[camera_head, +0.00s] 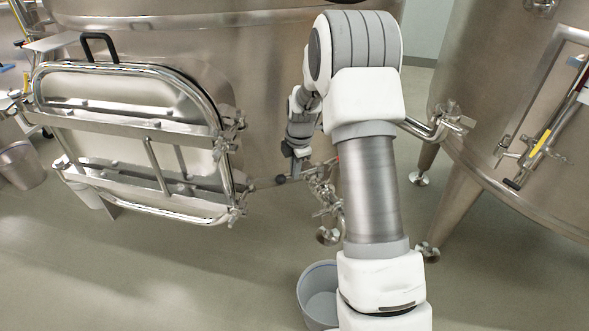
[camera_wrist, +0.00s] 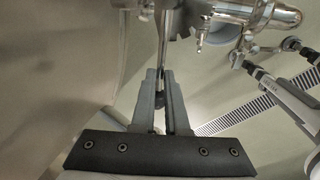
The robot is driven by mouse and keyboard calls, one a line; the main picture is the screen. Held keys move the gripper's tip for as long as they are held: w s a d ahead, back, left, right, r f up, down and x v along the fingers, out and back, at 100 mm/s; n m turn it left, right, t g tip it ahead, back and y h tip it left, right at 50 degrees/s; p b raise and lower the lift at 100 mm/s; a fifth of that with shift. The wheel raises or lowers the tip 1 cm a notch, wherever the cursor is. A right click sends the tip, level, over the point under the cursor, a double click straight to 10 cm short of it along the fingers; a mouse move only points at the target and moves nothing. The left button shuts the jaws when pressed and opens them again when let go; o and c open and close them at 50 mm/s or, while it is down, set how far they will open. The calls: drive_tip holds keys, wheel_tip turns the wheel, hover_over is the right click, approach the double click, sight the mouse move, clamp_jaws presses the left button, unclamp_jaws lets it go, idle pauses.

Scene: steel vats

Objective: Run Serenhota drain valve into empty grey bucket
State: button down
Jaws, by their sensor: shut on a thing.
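The drain valve (camera_head: 325,192) is a steel fitting low on the middle vat (camera_head: 265,100), partly hidden by my arm. It also shows in the wrist view (camera_wrist: 240,12). My gripper (camera_head: 295,168) is beside it; in the wrist view its fingers (camera_wrist: 160,78) are shut on a thin metal valve handle (camera_wrist: 163,42). A grey bucket (camera_head: 306,290) stands on the floor below the valve outlet, partly behind my arm. Its visible inside looks empty. I cannot tell whether liquid flows. No Serenhota label is readable.
An oval hatch (camera_head: 140,130) with a bar frame sticks out from the vat at left. Another bucket (camera_head: 22,166) stands at far left. A second vat (camera_head: 520,110) with legs and a gauge tube stands at right. The floor at front left is clear.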

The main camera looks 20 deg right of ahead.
drive_tip(key=shift+s, duration=0.1)
idle(0.8)
drive_tip(key=shift+s+d+n, duration=0.2)
drive_tip(key=shift+s+n, duration=0.45)
drive_tip(key=shift+n, duration=0.35)
drive_tip(key=c, duration=0.9)
unclamp_jaws()
drive_tip(key=shift+r, duration=0.1)
drive_tip(key=s+r+p, duration=0.1)
drive_tip(key=r, duration=0.4)
drive_tip(key=s+r+p, duration=0.1)
drive_tip(key=r, duration=0.5)
drive_tip(key=s+r+p, duration=0.1)
drive_tip(key=r, duration=0.5)
drive_tip(key=shift+s+d+p, duration=0.15)
drive_tip(key=shift+d+p, duration=0.15)
drive_tip(key=shift+d, duration=0.1)
